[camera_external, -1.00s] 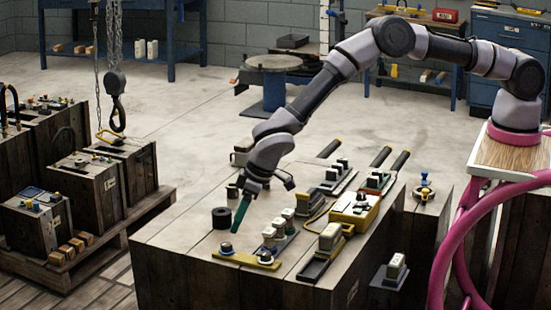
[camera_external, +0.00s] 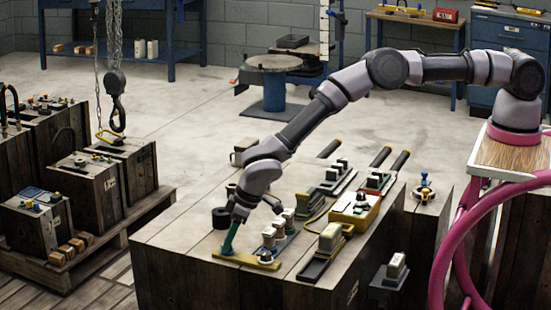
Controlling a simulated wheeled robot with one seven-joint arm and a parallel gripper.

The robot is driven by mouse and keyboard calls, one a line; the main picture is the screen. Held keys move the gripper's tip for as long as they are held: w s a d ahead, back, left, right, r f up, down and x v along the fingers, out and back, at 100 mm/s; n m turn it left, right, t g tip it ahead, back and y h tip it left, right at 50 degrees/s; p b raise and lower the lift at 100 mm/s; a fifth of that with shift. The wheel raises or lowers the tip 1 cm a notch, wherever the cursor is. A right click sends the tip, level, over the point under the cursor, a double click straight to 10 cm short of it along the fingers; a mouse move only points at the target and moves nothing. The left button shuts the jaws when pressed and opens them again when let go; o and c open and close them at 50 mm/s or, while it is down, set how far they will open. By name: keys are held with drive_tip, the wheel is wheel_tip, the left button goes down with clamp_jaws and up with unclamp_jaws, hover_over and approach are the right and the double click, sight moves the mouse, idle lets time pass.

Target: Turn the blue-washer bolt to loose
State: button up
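A yellow plate (camera_external: 248,260) lies near the front edge of the wooden bench top. One dark-topped bolt (camera_external: 266,257) stands at its right end. My gripper (camera_external: 238,212) is above the plate's left end, pointing down. A teal, rod-like piece (camera_external: 229,238) extends down from it to that end and covers the spot there, so the bolt under it is hidden. Contact cannot be told from this view.
A black cylinder (camera_external: 221,217) is close left. A yellow box (camera_external: 355,208) and dark clamps with handles fill the right. A blue-knobbed fitting (camera_external: 424,184) stands beyond. A hook (camera_external: 116,95) hangs left.

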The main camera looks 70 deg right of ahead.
drive_tip(key=shift+n, duration=0.3)
clamp_jaws()
drive_tip(key=n+y, duration=0.1)
drive_tip(key=n, duration=0.1)
drive_tip(key=shift+w+d+n+g, duration=0.1)
drive_tip(key=shift+n+g, duration=0.2)
drive_tip(key=shift+n, duration=0.1)
drive_tip(key=shift+n+g+y, duration=0.5)
drive_tip(key=shift+n+y, duration=0.2)
drive_tip(key=shift+n, duration=1.4)
drive_tip(key=o, duration=1)
unclamp_jaws()
drive_tip(key=v, duration=1)
drive_tip(key=shift+d+r, duration=0.25)
drive_tip(key=shift+r, duration=0.1)
